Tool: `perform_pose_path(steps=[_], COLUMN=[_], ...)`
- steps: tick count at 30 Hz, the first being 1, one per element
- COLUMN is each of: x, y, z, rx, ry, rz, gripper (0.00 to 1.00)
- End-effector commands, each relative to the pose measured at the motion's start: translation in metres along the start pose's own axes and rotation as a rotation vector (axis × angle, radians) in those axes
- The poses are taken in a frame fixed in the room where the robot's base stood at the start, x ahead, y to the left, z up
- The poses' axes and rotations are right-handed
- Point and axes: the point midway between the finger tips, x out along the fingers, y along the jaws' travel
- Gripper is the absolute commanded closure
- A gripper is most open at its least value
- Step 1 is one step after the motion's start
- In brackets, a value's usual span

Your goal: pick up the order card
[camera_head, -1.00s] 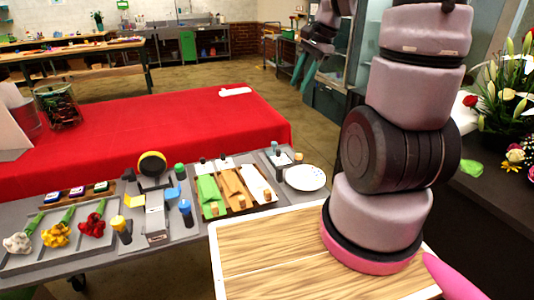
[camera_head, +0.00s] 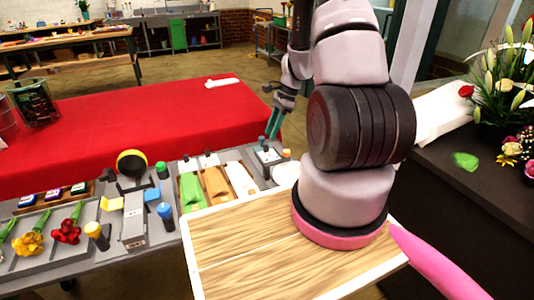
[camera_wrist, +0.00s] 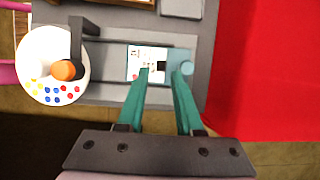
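The order card (camera_wrist: 147,57) is a small white card with red and dark prints. It lies on a dark grey strip on the grey table, and in the head view a small white patch (camera_head: 268,156) at the table's right end looks like it. My gripper (camera_wrist: 161,74) has two teal fingers, spread apart and empty. In the wrist view the fingertips overlap the card's lower right part, but I cannot tell their height above it. In the head view my gripper (camera_head: 270,138) points down over that patch.
A white round plate with coloured dots (camera_wrist: 40,80) and an orange-capped item (camera_wrist: 64,70) stand left of the card. A red-covered table (camera_head: 130,120) lies behind. A wooden board (camera_head: 240,250) is in front.

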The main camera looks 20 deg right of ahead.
Motion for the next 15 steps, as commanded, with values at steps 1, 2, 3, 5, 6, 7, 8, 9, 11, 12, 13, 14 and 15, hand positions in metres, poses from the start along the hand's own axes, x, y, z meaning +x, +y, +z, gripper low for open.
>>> perform_pose_path(steps=[1, 2, 3, 5, 6, 7, 8, 9, 11, 12, 13, 14, 15], x=[0.003, 0.005, 0.009, 0.017, 0.024, 0.028, 0.033, 0.039, 0.046, 0.050, 0.051, 0.053, 0.054], y=[0.000, 0.000, 0.000, -0.001, -0.001, -0.002, -0.003, -0.003, -0.003, -0.003, -0.003, -0.004, -0.004], z=[0.000, -0.001, -0.001, -0.003, -0.004, -0.005, -0.005, -0.005, -0.005, -0.005, -0.005, -0.005, -0.005], rx=[0.001, 0.002, 0.002, 0.002, 0.003, 0.003, 0.002, 0.001, 0.000, 0.001, 0.001, 0.001, 0.000], ry=[-0.001, -0.001, -0.001, -0.001, -0.002, -0.001, -0.002, -0.002, -0.002, -0.001, 0.000, 0.000, 0.000], rz=[0.001, 0.001, 0.001, 0.002, 0.003, 0.002, 0.003, 0.002, 0.002, 0.001, 0.000, 0.000, -0.001], gripper=[0.65, 0.65, 0.65, 0.65, 0.65, 0.65, 0.65, 0.65, 0.65, 0.65, 0.65, 0.65, 0.65])
